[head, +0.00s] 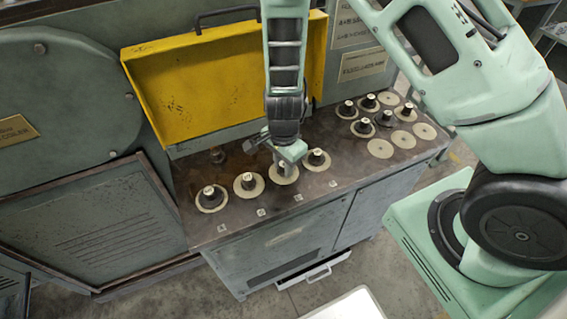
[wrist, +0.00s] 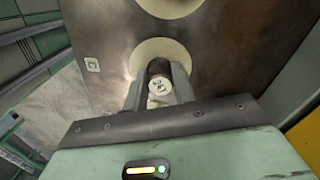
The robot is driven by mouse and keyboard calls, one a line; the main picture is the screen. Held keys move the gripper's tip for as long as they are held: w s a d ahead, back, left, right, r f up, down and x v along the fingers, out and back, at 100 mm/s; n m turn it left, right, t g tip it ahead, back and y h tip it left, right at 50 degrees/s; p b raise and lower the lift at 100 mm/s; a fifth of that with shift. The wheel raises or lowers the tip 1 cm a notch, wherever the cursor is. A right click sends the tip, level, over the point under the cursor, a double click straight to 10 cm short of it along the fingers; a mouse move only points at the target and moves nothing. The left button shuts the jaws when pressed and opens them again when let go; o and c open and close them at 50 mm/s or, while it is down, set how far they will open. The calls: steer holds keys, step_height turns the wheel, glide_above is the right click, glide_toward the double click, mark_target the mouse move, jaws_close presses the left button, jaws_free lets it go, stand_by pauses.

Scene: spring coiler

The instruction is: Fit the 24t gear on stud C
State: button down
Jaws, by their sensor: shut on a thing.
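My gripper (head: 283,163) points down over the third pale disc from the left in the front row. In the wrist view my gripper (wrist: 159,80) has its two fingers shut on the dark hub of the 24t gear (wrist: 158,88), whose white top label seems to read 24T. A pale disc (wrist: 150,52) shows behind the held gear, beside the small plate marked C (wrist: 92,64). That plate also appears in the head view (head: 297,197). Stud C itself is hidden under the gear and fingers. I cannot tell whether the gear is down on the stud or above it.
Another stands at the far left (head: 211,197). More hubs and several bare pale discs (head: 380,148) lie at the right. A yellow guard (head: 225,85) stands behind.

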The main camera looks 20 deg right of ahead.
steer(key=c, duration=1.1)
jaws_free()
steer(key=shift+o, duration=0.2)
step_height(320, 180, up, 30)
steer(key=p, duration=1.6)
steer(key=shift+r, duration=0.2)
steer(key=s+a+f+n+b, duration=0.2)
steer(key=s+a+n+b, duration=0.1)
steer(key=s+n+b, duration=0.4)
steer(key=s+a+f+n+b, duration=0.1)
steer(key=s+a+n+b, duration=0.2)
steer(key=s+n+b, duration=0.5)
steer(key=s+n, duration=0.5)
steer(key=n, duration=0.2)
steer(key=shift+f+y, duration=0.3)
steer(key=shift+f, duration=0.05)
